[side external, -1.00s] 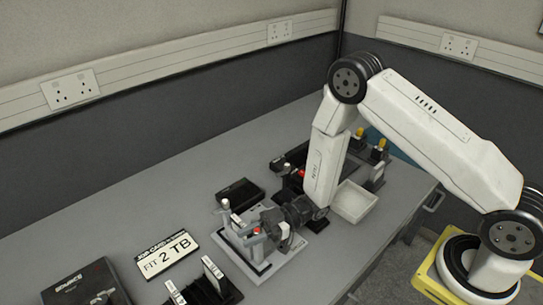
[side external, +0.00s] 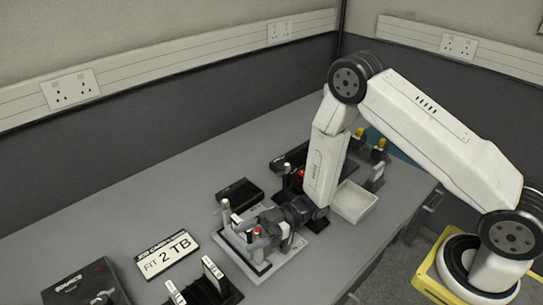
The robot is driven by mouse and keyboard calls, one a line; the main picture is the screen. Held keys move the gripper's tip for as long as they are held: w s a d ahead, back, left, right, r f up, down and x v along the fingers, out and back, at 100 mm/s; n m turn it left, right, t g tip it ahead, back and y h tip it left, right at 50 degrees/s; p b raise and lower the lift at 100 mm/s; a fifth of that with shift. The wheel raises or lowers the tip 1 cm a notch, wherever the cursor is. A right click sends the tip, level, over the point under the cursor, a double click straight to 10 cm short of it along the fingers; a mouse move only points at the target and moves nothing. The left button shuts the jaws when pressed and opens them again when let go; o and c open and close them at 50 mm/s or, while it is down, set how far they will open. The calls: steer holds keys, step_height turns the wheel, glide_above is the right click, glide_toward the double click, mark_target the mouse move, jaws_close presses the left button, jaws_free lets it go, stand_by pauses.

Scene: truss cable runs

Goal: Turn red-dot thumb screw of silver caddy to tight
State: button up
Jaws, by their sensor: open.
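The silver caddy sits in a light grey fixture (side external: 262,268) on the bench, and I cannot make out its outline clearly. A small post with a red top (side external: 257,231), which looks like the red-dot thumb screw, stands upright at the fixture. My gripper (side external: 264,229) is open and reaches in from the right, low over the fixture. Its fingers are close to the red-topped post. I cannot tell whether they touch it, and the gripper hides part of the caddy.
A "FIT 2 TB" sign (side external: 166,254) lies left of the fixture. A black box (side external: 84,284) and a black rack with upright cards (side external: 213,286) stand at the front left. A black tray (side external: 240,193) is behind, and a pale empty bin (side external: 353,202) is to the right. The back-left bench is clear.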

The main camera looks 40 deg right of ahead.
steer(key=shift+m+t, duration=0.6)
steer(key=shift+t, duration=0.3)
steer(key=shift+w+m+t+h, duration=0.15)
steer(key=shift+m+t+h, duration=0.6)
steer(key=shift+t, duration=0.35)
